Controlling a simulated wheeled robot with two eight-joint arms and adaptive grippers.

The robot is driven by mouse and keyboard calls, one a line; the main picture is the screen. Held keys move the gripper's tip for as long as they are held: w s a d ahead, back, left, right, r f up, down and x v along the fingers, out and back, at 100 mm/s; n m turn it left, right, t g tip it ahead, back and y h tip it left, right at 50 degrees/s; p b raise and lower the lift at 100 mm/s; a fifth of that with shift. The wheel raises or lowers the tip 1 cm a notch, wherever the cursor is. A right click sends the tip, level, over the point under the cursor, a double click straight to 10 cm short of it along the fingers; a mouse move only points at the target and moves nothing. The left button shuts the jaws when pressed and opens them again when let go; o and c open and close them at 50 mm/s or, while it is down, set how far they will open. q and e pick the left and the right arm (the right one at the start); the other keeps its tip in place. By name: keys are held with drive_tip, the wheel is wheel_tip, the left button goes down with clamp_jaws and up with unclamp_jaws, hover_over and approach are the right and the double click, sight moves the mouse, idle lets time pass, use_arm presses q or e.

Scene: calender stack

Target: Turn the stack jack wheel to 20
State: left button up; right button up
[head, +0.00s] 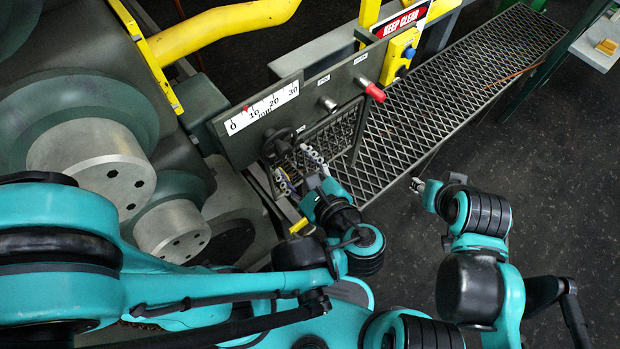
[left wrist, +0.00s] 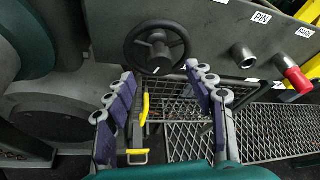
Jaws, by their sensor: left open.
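The black jack wheel (head: 283,143) with a hub sits on the grey panel (head: 225,145); it also shows in the left wrist view (left wrist: 155,48). The white mm scale (head: 262,108) on the panel runs from 0 to 30. Its small red pointer (head: 248,108) stands between 0 and 10, nearer 10. My left gripper (head: 297,167) is open just below and in front of the wheel. In the left wrist view its fingers (left wrist: 165,80) are spread with the wheel beyond them, apart from it. My right gripper (head: 417,185) is at the right; its jaw state is unclear.
A metal pin (head: 327,103) and a red-capped pin (head: 372,91) stick out of the panel right of the wheel. A mesh walkway (head: 450,85) runs to the back right. Large rollers (head: 90,160) stand at the left. Dark floor at the right is clear.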

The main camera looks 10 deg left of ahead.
use_arm(q)
drive_tip(key=v, duration=0.8)
